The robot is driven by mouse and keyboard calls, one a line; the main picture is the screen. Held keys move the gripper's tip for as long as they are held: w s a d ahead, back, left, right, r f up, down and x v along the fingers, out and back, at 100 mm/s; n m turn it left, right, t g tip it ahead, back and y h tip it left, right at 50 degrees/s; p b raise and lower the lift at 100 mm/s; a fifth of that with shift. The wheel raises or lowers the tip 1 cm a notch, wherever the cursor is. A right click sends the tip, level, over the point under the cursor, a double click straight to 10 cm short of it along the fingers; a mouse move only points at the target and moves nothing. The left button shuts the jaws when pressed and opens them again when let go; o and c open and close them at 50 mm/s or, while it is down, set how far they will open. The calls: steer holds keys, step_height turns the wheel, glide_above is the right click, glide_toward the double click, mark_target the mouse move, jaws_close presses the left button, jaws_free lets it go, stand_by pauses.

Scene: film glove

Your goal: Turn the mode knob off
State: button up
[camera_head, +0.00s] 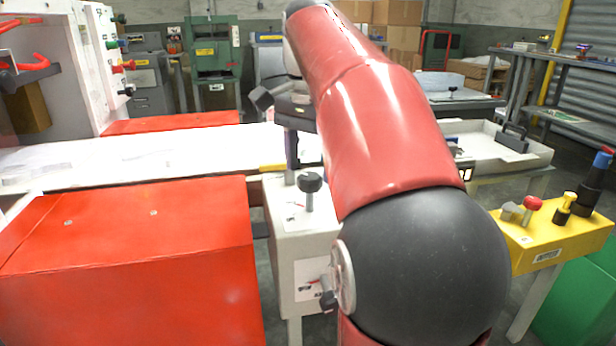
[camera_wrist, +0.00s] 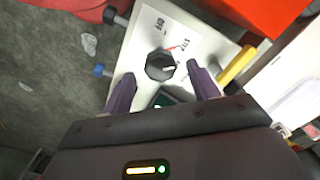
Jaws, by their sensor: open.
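A second dark knob (camera_head: 328,301) sticks out of the box's front face. A red cabinet (camera_head: 130,260) stands close on the left. A yellow stand (camera_head: 560,230) with several knobs is on the right. A white table (camera_head: 100,165) lies behind.

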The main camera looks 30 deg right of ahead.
steer(key=shift+f, duration=1)
steer(key=shift+c, duration=0.3)
steer(key=c, duration=0.9)
